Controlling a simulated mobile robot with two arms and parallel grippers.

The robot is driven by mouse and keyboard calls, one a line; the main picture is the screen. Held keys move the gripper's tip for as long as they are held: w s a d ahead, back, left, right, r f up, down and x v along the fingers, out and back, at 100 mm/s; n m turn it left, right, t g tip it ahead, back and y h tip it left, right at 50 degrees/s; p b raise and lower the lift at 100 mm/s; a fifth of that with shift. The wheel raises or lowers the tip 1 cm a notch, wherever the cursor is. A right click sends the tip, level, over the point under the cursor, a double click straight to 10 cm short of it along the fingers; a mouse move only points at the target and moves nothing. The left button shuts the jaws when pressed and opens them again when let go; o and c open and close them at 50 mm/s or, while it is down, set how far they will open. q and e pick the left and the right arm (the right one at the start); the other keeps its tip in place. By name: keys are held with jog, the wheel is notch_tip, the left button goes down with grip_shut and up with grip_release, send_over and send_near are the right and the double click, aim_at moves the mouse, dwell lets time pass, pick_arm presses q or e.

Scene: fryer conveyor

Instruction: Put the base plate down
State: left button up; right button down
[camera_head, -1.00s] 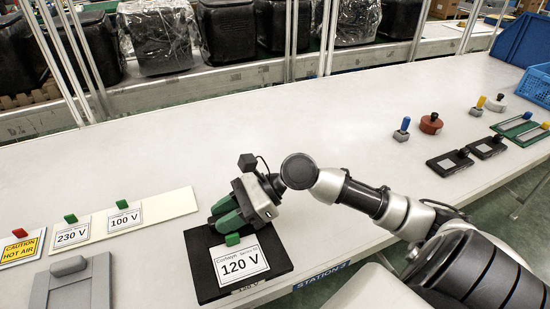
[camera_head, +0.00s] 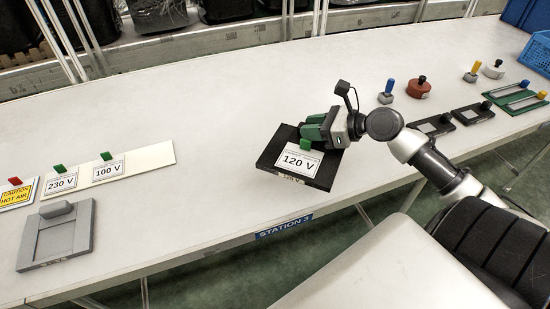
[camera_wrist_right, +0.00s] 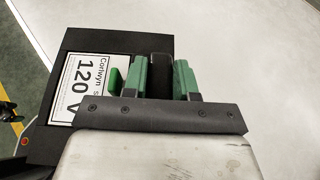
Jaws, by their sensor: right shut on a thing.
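The black base plate (camera_head: 267,159) carries a white 120 V card (camera_head: 300,162) with a green tab. My right gripper (camera_head: 318,130) is at the plate's far side, its green fingers shut on the plate's black handle. The wrist view shows that handle (camera_wrist_right: 160,75) between the two green fingers, with the plate (camera_wrist_right: 120,40) and card beside them. The plate looks level near the front edge of the white table; whether it touches the table or hangs just above it I cannot tell. My left gripper is not in view.
A grey plate (camera_head: 83,235) and cards with tabs lie at the left. Black frames (camera_head: 431,126), green frames (camera_head: 510,97), a red round part (camera_head: 419,89) and stamps stand at the right. The table (camera_head: 220,110) is clear between. A blue crate (camera_head: 540,60) is far right.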

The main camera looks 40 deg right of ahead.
jog(key=w+a+f, duration=0.1)
jog(key=w+f, duration=0.1)
jog(key=w, duration=0.1)
jog(key=w+a+f, duration=0.1)
jog(key=w+f, duration=0.1)
jog(key=w, duration=0.2)
jog(key=w+a+f, duration=0.1)
jog(key=w+f, duration=0.1)
jog(key=w, duration=0.1)
jog(key=shift+w+a+f+b, duration=0.2)
jog(key=shift+w+f+b, duration=0.05)
jog(key=shift+w+b, duration=0.15)
jog(key=shift+w+f, duration=0.15)
jog(key=shift+f, duration=2)
jog(key=c, duration=0.9)
grip_release()
jog(key=shift+f, duration=0.15)
jog(key=v, duration=1.2)
jog(key=shift+a, duration=0.1)
